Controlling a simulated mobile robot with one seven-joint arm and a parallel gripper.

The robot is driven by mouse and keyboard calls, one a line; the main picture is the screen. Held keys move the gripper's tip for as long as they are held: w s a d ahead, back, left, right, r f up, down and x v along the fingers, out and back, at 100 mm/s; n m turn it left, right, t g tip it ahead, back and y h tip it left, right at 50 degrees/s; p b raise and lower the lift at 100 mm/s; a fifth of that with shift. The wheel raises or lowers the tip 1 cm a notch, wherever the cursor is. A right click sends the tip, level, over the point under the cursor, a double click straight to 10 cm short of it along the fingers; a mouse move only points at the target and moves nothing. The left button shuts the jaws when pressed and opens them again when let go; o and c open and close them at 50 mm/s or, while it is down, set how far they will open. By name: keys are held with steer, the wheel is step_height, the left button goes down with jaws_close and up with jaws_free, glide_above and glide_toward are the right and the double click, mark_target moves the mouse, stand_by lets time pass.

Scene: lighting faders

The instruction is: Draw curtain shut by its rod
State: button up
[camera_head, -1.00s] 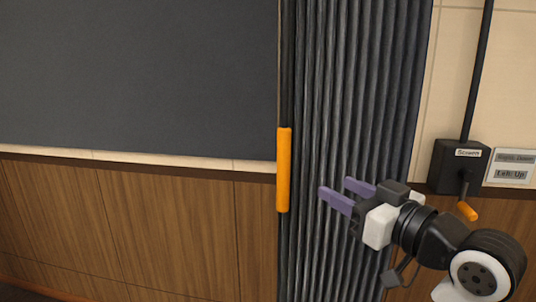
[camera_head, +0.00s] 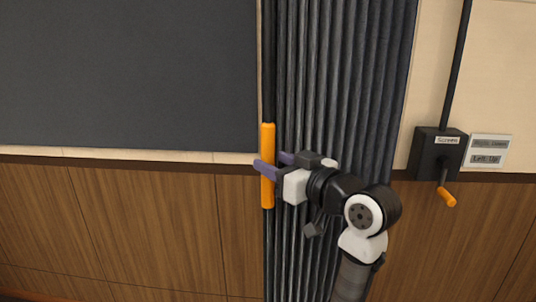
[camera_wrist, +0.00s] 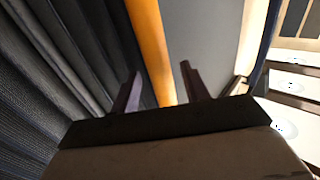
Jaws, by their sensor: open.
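The dark grey pleated curtain (camera_head: 340,90) hangs bunched at the right of the dark panel in the head view; its folds (camera_wrist: 50,60) fill the left of the wrist view. A thin dark rod (camera_head: 268,60) runs down its left edge and carries an orange grip (camera_head: 268,140). My gripper (camera_head: 272,164) is at the height of the orange grip's middle. Its purple fingers are open. In the wrist view the orange grip (camera_wrist: 147,45) passes between the two fingers (camera_wrist: 160,92), with gaps visible on both sides. The jaws are not closed on it.
A large dark panel (camera_head: 120,70) fills the wall to the left, above wood panelling (camera_head: 130,220).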

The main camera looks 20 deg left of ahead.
steer(key=shift+x, duration=1.35)
steer(key=shift+c, duration=0.5)
jaws_close()
